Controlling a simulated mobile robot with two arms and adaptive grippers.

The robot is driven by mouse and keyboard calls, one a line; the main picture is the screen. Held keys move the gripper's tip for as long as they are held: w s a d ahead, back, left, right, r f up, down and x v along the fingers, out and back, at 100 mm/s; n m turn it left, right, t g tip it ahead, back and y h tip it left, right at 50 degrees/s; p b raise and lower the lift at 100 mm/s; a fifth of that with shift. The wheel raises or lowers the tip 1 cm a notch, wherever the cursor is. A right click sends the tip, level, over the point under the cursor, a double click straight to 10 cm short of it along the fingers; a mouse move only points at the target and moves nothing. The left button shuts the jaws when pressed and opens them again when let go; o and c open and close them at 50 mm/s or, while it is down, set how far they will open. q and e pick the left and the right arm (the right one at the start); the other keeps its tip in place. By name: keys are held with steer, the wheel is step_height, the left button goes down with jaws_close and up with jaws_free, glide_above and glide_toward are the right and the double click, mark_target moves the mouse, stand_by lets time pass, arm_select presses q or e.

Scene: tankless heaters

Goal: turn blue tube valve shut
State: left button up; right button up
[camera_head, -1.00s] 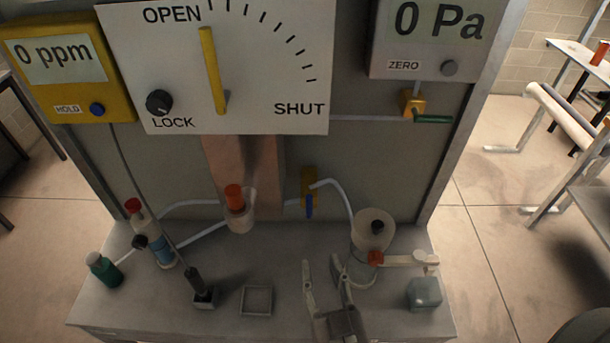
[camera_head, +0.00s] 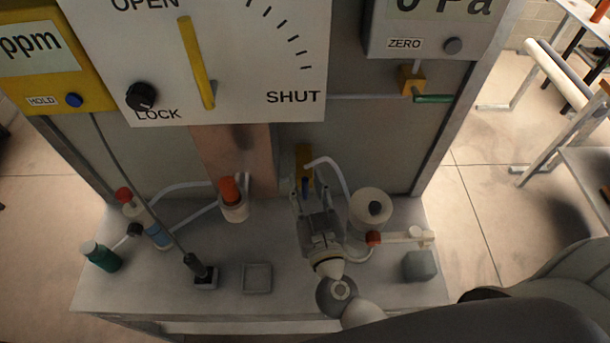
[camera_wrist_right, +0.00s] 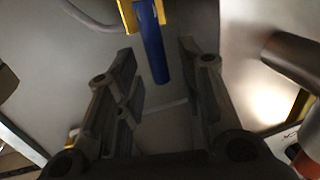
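The blue tube valve has a yellow body (camera_head: 303,158) on the back panel with a blue handle (camera_head: 305,187) that hangs straight down. A pale tube leads from the yellow body. In the right wrist view the blue handle (camera_wrist_right: 153,52) hangs between and beyond the fingertips. My right gripper (camera_head: 309,192) is just in front of the handle, and its fingers partly cover it in the head view. The right wrist view shows the gripper (camera_wrist_right: 158,62) open, with a gap on both sides of the handle and no clear contact. My left gripper is not in view.
A red-capped holder (camera_head: 233,201) stands to the left. A shallow grey tray (camera_head: 257,278) and a grey block (camera_head: 420,265) rest on the bench.

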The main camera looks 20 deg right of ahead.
steer(key=shift+w+d+r, duration=0.1)
steer(key=shift+w, duration=0.65)
steer(key=c, duration=0.4)
jaws_close()
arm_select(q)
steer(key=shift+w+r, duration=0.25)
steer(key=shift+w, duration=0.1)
